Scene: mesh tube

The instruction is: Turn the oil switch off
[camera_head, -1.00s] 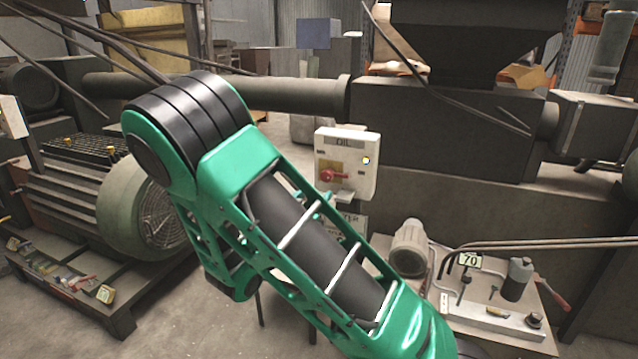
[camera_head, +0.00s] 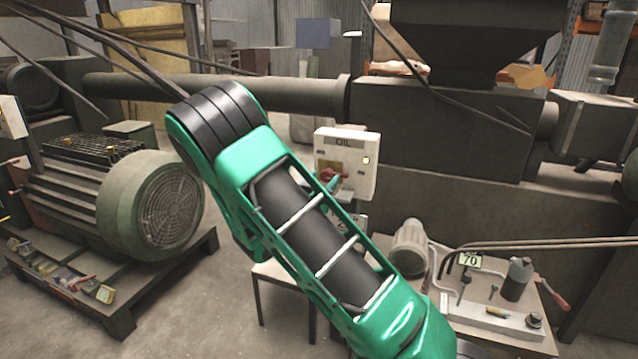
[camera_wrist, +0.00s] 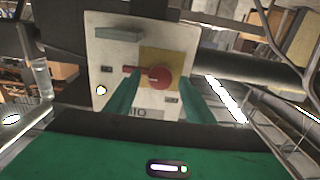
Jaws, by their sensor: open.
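The oil switch is a red rotary knob (camera_head: 332,175) on the front of a pale control box (camera_head: 352,150) marked OIL. In the camera_wrist view the box is upside down, and the red knob (camera_wrist: 160,76) sits on a yellow plate with its handle pointing left in the picture. My gripper (camera_wrist: 157,92) is open, its two green fingers reaching toward the box, one on each side of the knob's lower part in the picture. I cannot tell whether either finger touches it.
A large motor (camera_head: 150,205) stands at left on a dark pallet. A small table (camera_head: 470,315) with tools is at lower right. A long horizontal pipe (camera_head: 290,93) runs behind the box. Bare floor (camera_head: 215,300) shows between the pallet and the table.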

